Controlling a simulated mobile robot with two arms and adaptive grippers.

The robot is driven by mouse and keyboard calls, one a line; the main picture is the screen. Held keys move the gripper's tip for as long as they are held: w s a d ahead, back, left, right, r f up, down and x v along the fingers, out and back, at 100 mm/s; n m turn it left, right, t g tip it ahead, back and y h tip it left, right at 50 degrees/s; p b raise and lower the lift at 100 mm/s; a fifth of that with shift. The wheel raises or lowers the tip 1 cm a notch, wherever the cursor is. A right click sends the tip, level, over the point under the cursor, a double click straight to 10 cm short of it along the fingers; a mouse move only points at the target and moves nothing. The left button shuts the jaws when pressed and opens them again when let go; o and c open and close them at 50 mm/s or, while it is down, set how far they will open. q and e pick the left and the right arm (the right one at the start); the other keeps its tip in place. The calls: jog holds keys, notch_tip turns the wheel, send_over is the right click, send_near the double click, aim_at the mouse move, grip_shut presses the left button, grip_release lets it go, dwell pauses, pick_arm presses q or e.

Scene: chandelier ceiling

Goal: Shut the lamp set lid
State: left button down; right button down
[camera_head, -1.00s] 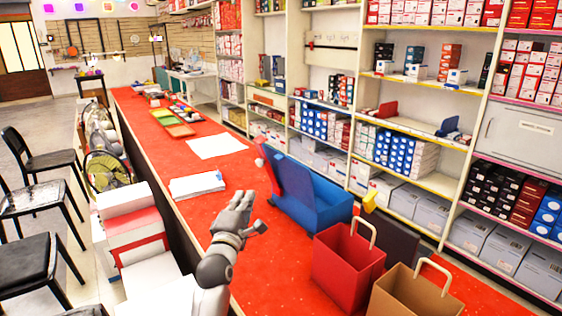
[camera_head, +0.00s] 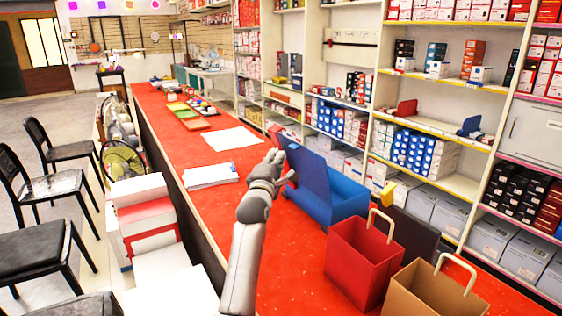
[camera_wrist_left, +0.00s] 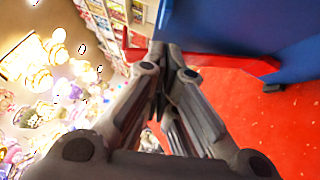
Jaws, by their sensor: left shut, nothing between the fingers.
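The lamp set is a blue box (camera_head: 343,203) on the red counter, with its blue lid (camera_head: 307,174) raised and tilted. My left gripper (camera_head: 279,157) is shut and empty, just left of the raised lid. In the left wrist view the shut fingers (camera_wrist_left: 162,62) reach the lower edge of a large blue panel (camera_wrist_left: 225,25) with a red part (camera_wrist_left: 235,66) beside it. I cannot tell whether the fingers touch it. My right gripper is out of view.
A red bag (camera_head: 362,262) and a brown bag (camera_head: 432,289) stand in front of the box. White papers (camera_head: 210,175) lie to the left on the counter (camera_head: 285,245). Stocked shelves (camera_head: 440,120) line the right side. Black chairs (camera_head: 55,185) stand on the left.

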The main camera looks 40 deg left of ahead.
pick_arm(q)
jog(key=shift+w+d+r, duration=0.15)
jog(key=shift+w, duration=0.3)
jog(key=shift+w+d+r, duration=0.1)
jog(key=shift+w+d, duration=0.05)
jog(key=shift+w, duration=0.3)
